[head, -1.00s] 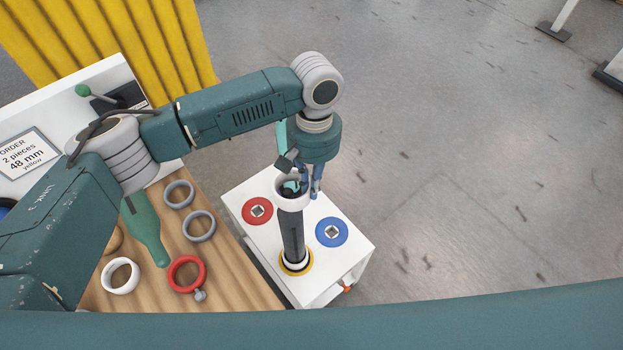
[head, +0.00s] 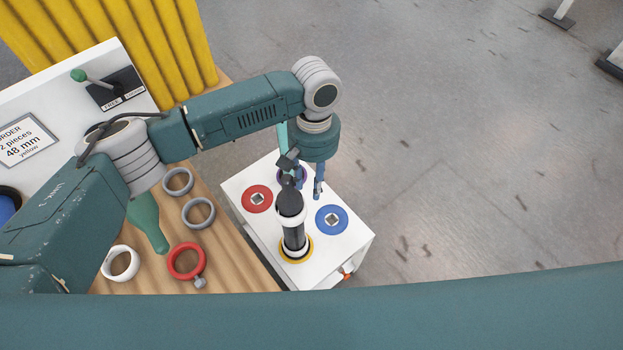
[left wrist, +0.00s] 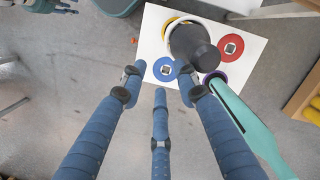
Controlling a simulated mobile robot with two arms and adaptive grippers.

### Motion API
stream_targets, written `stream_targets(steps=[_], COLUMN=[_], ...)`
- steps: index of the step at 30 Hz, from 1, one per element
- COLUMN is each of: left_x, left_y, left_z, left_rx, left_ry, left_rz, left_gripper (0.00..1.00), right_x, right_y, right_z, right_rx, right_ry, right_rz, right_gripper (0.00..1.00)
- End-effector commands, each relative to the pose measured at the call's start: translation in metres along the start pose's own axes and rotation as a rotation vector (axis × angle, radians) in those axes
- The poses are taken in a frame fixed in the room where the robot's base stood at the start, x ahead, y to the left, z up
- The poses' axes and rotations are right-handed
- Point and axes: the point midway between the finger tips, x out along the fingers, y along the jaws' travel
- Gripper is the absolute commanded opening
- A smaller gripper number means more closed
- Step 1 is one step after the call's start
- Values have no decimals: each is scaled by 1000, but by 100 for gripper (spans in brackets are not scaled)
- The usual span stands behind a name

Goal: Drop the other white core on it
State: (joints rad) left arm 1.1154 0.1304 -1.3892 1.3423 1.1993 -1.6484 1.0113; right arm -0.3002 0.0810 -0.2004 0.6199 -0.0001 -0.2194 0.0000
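The dark upright post (head: 290,203) stands on the yellow disc (head: 306,253) of the white stand. I cannot tell whether the upper core is still moving. My left gripper (head: 305,184) is beside and behind the post's top, fingers apart and empty. In the left wrist view its fingers (left wrist: 159,84) are spread beside the post (left wrist: 194,45). Blue fingers of my right gripper (left wrist: 62,7) show at the top left edge, too small to read.
The white stand (head: 265,222) also bears red (head: 257,199), blue (head: 332,220) and purple (head: 293,173) discs.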

Motion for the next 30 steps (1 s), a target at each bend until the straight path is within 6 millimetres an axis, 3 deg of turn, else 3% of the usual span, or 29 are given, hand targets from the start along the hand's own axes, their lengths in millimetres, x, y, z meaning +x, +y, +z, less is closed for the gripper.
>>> stream_targets(steps=[6,10,21,30], left_x=[-1,-12,-88,-119], left_y=[0,0,1,0], left_z=[0,0,-1,0], left_rx=[0,0,2,0], left_ry=[0,1,2,-1], left_rz=[0,0,1,0], left_gripper=[31,31,31,31], right_x=[0,0,0,0], right_y=[4,2,0,-1], right_z=[-2,-1,0,0], right_rx=[1,1,1,1], right_ry=[2,2,0,0], right_rz=[4,2,0,-1], right_gripper=[30,30,30,30])
